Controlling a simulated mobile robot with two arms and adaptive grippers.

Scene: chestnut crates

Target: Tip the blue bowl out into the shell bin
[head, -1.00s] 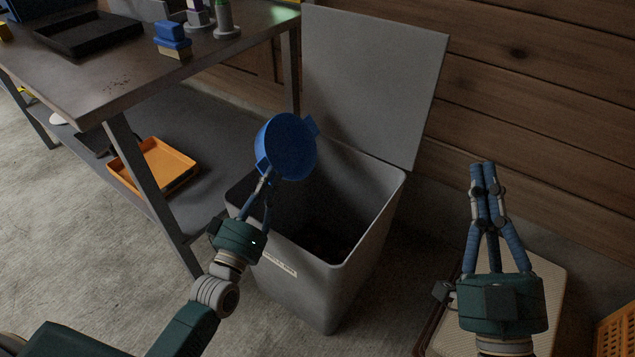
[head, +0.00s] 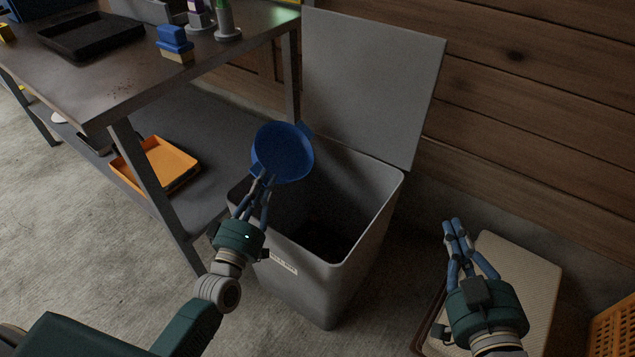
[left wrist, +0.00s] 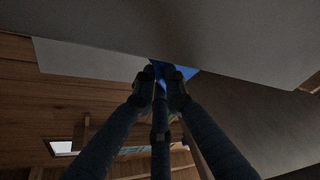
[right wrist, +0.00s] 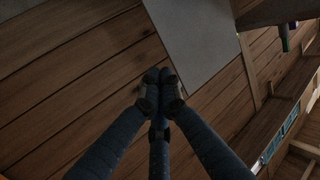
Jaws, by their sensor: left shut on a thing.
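The blue bowl (head: 284,150) is held tilted on its side above the back left part of the shell bin's opening. My left gripper (head: 262,180) is shut on its near lower edge. A blue patch of the bowl (left wrist: 187,72) shows behind the fingertips in the left wrist view. The grey shell bin (head: 335,290) stands open on the floor, its lid (head: 372,85) raised at the back. The bin's inside is dark, and I cannot tell what lies in it or whether the bowl holds anything. My right gripper (head: 454,222) is shut and empty, right of the bin.
A metal workbench (head: 90,85) stands left of the bin, with a black tray (head: 90,36) and a blue-topped brush (head: 174,42) on it. An orange tray (head: 155,165) sits on its lower shelf. A wooden wall is behind. An orange crate (head: 612,330) is at far right.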

